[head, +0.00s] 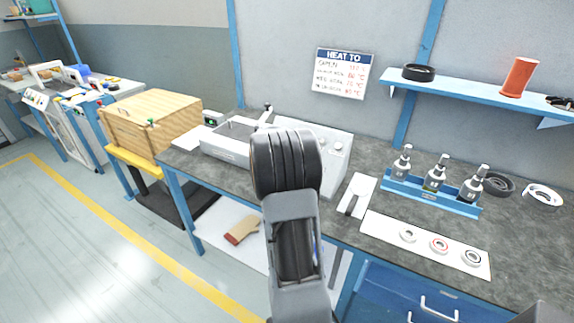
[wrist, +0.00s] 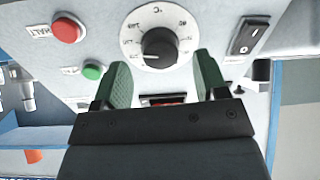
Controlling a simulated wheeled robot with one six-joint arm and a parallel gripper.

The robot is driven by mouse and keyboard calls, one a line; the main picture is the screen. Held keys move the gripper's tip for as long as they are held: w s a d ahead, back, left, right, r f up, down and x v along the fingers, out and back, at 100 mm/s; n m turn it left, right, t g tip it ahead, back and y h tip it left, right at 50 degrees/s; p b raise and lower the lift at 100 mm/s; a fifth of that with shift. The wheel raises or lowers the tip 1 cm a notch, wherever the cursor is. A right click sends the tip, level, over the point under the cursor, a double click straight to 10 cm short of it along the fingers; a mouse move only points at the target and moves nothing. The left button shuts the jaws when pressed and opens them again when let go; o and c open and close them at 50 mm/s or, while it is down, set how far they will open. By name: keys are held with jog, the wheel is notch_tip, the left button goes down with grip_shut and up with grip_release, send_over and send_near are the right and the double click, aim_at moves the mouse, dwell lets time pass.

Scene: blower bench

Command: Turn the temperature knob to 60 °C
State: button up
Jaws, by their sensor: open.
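The temperature knob (wrist: 160,47) is a round black knob on a white dial (wrist: 132,58) marked °C, with numbers around its rim. I cannot read for sure which number it points to. The knob sits on a pale panel in the wrist view. My gripper (wrist: 163,72) is open, its two green-padded fingers to the left and right below the dial, apart from the knob. In the head view my arm covers the gripper and part of the white blower unit (head: 333,137).
A red button (wrist: 67,30) labelled HALT and a green button (wrist: 92,71) lie left of the dial. A black rocker switch (wrist: 248,37) lies right. In the head view a blue bottle rack (head: 430,197) stands right of the blower, and a "HEAT TO" sign (head: 341,73) hangs behind.

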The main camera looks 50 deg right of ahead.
jog(key=shift+x, duration=1.25)
jog(key=shift+c, duration=0.4)
jog(key=c, duration=0.9)
jog(key=shift+o, duration=0.2)
